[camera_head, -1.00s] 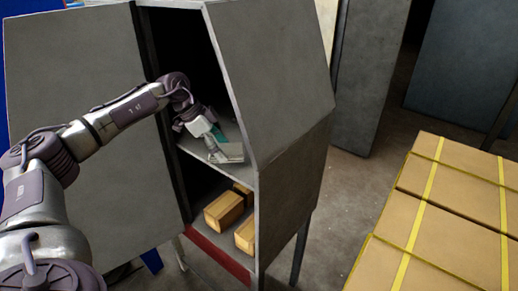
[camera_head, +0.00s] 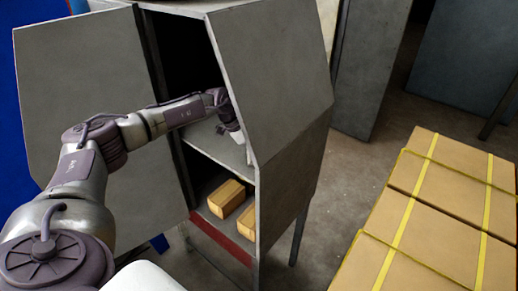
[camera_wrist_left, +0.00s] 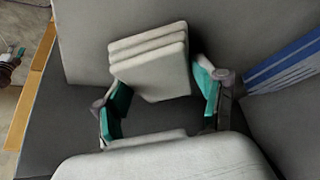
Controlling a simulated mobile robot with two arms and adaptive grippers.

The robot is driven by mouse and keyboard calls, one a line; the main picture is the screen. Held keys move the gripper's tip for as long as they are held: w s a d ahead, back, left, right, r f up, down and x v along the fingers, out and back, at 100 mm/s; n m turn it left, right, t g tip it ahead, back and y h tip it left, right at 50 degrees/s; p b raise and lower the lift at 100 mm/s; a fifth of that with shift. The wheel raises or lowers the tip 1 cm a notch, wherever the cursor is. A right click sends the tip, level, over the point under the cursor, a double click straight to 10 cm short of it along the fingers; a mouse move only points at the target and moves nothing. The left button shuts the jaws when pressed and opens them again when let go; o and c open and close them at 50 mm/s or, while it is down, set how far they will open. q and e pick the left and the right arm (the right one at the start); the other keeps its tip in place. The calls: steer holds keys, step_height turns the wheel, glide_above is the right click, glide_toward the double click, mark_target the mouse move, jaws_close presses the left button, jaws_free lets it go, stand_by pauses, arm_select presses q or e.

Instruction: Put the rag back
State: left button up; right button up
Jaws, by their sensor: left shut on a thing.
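The rag (camera_wrist_left: 150,60) is a pale grey folded cloth in stacked layers. In the left wrist view it sits between the teal fingers of my left gripper (camera_wrist_left: 160,98), which is shut on it. In the head view my left arm reaches into the open grey cabinet (camera_head: 275,80), above its middle shelf (camera_head: 218,143). There the cabinet's side panel hides most of the gripper, and I cannot make out the rag clearly. Grey surfaces lie around the rag in the wrist view; I cannot tell whether it touches them. My right gripper is not in view.
The cabinet door (camera_head: 95,120) stands open at the left, behind my arm. Yellow-brown blocks (camera_head: 227,198) lie on the lower shelf. A blue striped item (camera_wrist_left: 285,68) is right of the gripper. Strapped cardboard boxes (camera_head: 440,225) stand at the right, with bare floor between.

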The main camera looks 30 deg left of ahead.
arm_select(q)
steer(key=o, duration=1.1)
steer(key=shift+s+a+r+b, duration=0.15)
steer(key=shift+a+r+b, duration=0.1)
steer(key=shift+r+b, duration=0.25)
steer(key=b+v, duration=0.4)
steer(key=v, duration=0.7)
steer(key=shift+d, duration=0.1)
